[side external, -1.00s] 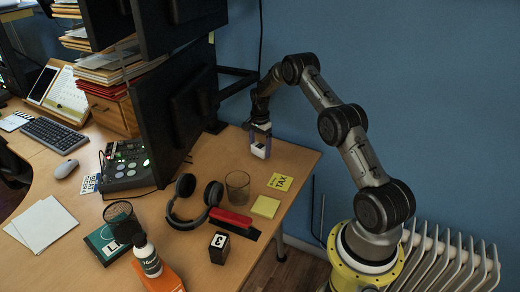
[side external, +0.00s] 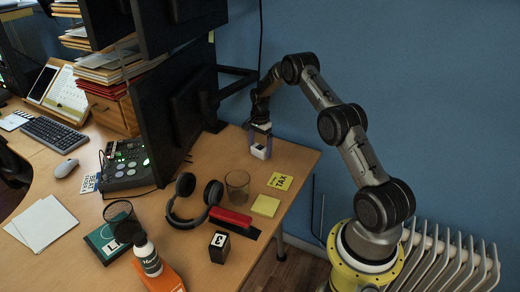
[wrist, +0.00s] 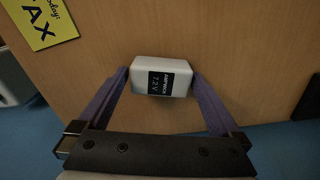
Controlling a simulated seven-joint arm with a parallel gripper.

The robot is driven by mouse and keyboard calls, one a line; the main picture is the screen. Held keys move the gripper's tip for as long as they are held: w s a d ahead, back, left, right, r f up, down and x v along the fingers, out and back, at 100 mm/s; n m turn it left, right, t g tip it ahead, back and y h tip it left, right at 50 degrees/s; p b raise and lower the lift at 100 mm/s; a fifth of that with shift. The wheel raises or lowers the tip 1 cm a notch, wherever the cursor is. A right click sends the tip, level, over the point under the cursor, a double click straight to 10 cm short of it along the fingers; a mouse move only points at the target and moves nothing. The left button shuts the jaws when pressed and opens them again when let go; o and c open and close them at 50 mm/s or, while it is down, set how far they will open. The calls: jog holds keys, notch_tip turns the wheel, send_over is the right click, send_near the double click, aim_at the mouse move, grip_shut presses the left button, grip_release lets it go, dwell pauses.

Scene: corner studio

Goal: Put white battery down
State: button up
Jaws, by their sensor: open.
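The white battery (side external: 259,151) is a small white block with a black label, resting on the wooden desk near its back right corner. In the wrist view the battery (wrist: 161,77) lies between my two purple fingers, its label reading 7.2 V. My gripper (side external: 260,143) points down over the battery. In the wrist view my gripper (wrist: 160,80) is open, with one finger close at each end of the battery. I cannot tell whether either finger still touches it.
A yellow TAX note (side external: 280,181), a yellow sticky pad (side external: 265,206) and a glass (side external: 237,184) stand nearby on the desk (side external: 215,155). A black monitor (side external: 172,115) is to the left. The desk edge is close on the right, with the blue wall behind.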

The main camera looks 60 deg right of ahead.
aim_at(259, 149)
notch_tip(259, 149, up, 13)
jog(key=a, duration=0.1)
jog(key=s+a+r+n+t, duration=0.1)
jog(key=s+a+r+n, duration=0.4)
jog(key=a+r, duration=0.5)
jog(key=s+a+r+n+t, duration=0.2)
jog(key=s+a+r+n, duration=0.25)
jog(key=a+r, duration=0.6)
jog(key=s+a+f+n+t, duration=0.1)
jog(key=s+a+n, duration=0.4)
jog(key=s, duration=0.5)
jog(key=s+a+f+n+t, duration=0.1)
jog(key=s+a+n, duration=0.5)
jog(key=s, duration=0.4)
jog(key=shift+a+f+t, duration=0.15)
jog(key=shift+a+t, duration=0.15)
jog(key=shift+a, duration=0.2)
